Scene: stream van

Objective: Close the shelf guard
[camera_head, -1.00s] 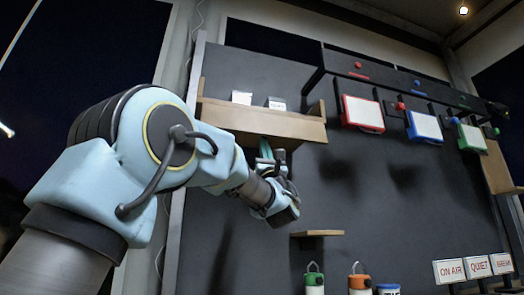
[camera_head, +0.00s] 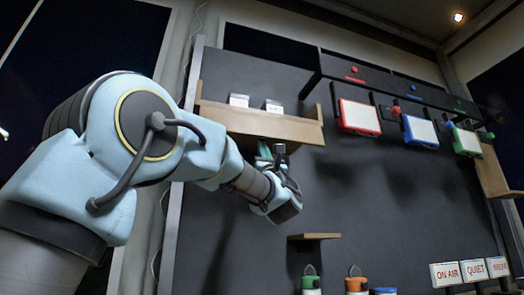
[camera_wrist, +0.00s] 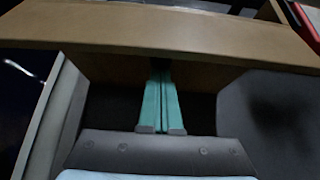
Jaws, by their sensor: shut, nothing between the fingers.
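The shelf guard (camera_head: 255,122) is the long wooden front board of the upper left wall shelf. The shelf's end pieces stick up above it, and two white cards show behind its top edge. I cannot tell its exact tilt. In the wrist view, the wooden board (camera_wrist: 165,28) crosses the top of the picture. My gripper (camera_head: 264,149) is just below the board, its teal fingers pointing up. In the wrist view, the fingers (camera_wrist: 161,72) lie side by side, shut and empty, with tips near the board's lower edge. I cannot tell whether they touch it.
A dark rack with red, blue and green framed panels (camera_head: 420,130) is at the upper right. A small wooden ledge (camera_head: 314,237) sits below my gripper, with bottles under it. Lit signs (camera_head: 470,270) stand at lower right. The dark wall between is clear.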

